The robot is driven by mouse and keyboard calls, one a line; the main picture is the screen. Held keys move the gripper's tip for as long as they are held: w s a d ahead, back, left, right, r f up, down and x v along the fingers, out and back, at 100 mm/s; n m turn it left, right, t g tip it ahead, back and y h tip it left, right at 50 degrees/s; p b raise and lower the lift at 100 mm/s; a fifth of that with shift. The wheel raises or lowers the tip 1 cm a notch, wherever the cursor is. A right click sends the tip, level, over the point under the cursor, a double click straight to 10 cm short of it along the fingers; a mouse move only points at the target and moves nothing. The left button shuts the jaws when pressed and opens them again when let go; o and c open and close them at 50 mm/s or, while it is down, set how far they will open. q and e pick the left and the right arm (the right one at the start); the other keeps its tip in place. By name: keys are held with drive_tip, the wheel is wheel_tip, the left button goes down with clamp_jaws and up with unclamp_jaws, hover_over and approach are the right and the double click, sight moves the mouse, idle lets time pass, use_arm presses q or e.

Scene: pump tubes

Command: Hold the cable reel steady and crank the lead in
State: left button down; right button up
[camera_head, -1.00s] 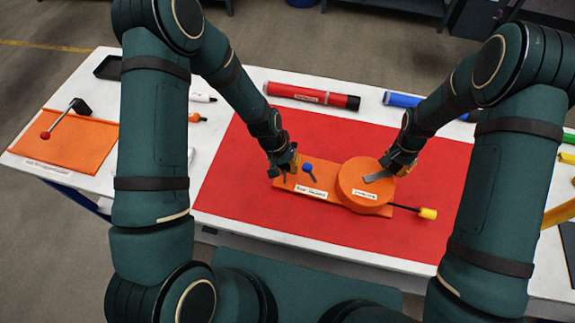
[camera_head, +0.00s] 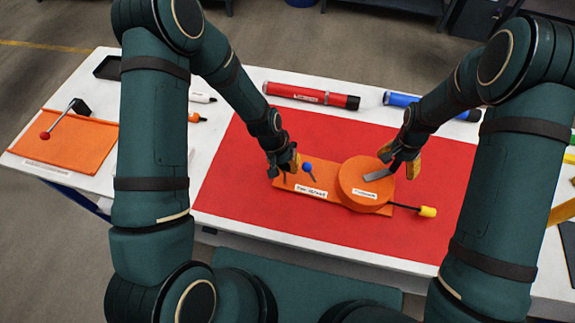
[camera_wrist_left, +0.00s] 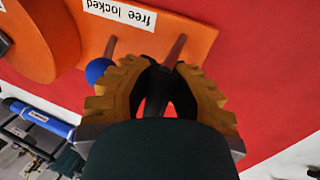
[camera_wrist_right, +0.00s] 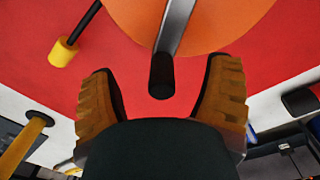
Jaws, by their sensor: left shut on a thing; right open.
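The orange cable reel has a flat base (camera_head: 335,175) and a round drum (camera_head: 352,182), and lies on the red mat. A grey crank arm (camera_head: 377,174) with a black handle (camera_wrist_right: 162,76) sits on the drum. A black lead (camera_head: 405,207) with a yellow plug (camera_head: 427,212) sticks out at the right. My left gripper (camera_wrist_left: 165,72) is shut on a brownish post (camera_wrist_left: 174,50) at the base's left end. A blue-knobbed lever (camera_head: 307,168) stands beside it, near the "free locked" label. My right gripper (camera_wrist_right: 160,90) is open, with its fingers apart on either side of the handle.
A red tube (camera_head: 310,95) and a blue tube (camera_head: 402,100) lie behind the mat (camera_head: 230,190). An orange panel (camera_head: 65,145) with a red-knobbed lever (camera_head: 60,122) is at the left. The mat in front of the reel is clear.

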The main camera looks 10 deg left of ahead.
drive_tip(key=shift+a+r, duration=0.1)
drive_tip(key=shift+r, duration=2.8)
drive_tip(key=shift+c, duration=0.8)
drive_tip(key=n, duration=0.2)
drive_tip(key=r+n, duration=0.1)
drive_tip(key=n, duration=0.2)
drive_tip(key=shift+w+r, duration=0.1)
drive_tip(key=n, duration=0.2)
drive_tip(key=r+n, duration=0.1)
drive_tip(key=n, duration=0.2)
drive_tip(key=shift+d+y, duration=0.2)
drive_tip(key=shift+y, duration=0.1)
drive_tip(key=n, duration=0.3)
drive_tip(key=shift+r, duration=0.3)
drive_tip(key=shift+a+f, duration=0.1)
drive_tip(key=shift+f, duration=4.85)
drive_tip(key=shift+c, duration=0.2)
